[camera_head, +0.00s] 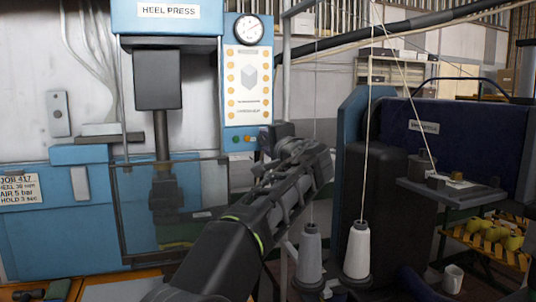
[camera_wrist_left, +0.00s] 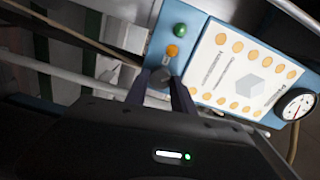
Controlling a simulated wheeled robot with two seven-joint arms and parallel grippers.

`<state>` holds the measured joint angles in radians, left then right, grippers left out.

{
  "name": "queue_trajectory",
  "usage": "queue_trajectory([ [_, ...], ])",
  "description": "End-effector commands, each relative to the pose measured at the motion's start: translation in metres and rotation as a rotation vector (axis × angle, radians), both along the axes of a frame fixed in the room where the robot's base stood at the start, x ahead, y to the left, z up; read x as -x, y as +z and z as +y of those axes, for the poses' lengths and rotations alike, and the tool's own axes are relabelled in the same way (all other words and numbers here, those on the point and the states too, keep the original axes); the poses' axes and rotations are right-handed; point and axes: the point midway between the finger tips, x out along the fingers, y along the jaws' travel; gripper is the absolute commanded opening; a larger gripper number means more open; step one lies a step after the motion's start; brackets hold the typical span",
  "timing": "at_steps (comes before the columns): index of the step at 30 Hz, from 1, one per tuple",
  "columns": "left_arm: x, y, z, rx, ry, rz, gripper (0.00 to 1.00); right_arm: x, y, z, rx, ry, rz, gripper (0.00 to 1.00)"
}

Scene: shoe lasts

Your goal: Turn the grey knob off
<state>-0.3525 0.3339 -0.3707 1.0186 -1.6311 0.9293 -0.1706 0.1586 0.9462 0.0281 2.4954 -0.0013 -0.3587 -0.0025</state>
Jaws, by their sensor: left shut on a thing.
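The grey knob (camera_wrist_left: 160,76) sits at the edge of the blue control panel, beside the orange button (camera_wrist_left: 172,50) and the green button (camera_wrist_left: 180,30) in the left wrist view. My left gripper (camera_wrist_left: 160,88) has its two dark fingers on either side of the knob and is shut on it. In the head view my left gripper (camera_head: 268,138) reaches up to the lower right of the panel (camera_head: 229,100), and its wrist hides the knob there. The knob's angle is hard to read. My right gripper is in neither view.
The heel press (camera_head: 158,80) with its clear guard (camera_head: 150,215) stands to the left of my arm. A pressure gauge (camera_head: 248,29) tops the panel. Two thread cones (camera_head: 357,250) and a dark blue machine (camera_head: 450,130) stand to the right.

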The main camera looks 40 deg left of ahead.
Motion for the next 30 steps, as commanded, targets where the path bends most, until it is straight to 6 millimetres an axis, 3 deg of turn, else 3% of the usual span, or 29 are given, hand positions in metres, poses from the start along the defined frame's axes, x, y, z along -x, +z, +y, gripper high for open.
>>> queue_trajectory([
  [1, 0.0, -0.006, 0.0, 0.027, 0.001, -0.036, 0.0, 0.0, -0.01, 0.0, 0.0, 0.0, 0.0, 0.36],
  [12, -0.001, -0.005, 0.0, 0.227, 0.001, -0.323, 0.0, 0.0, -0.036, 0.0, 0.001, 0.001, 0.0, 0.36],
  [30, -0.001, -0.003, 0.0, 0.496, 0.003, -0.711, 0.0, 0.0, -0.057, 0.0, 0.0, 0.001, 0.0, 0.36],
])
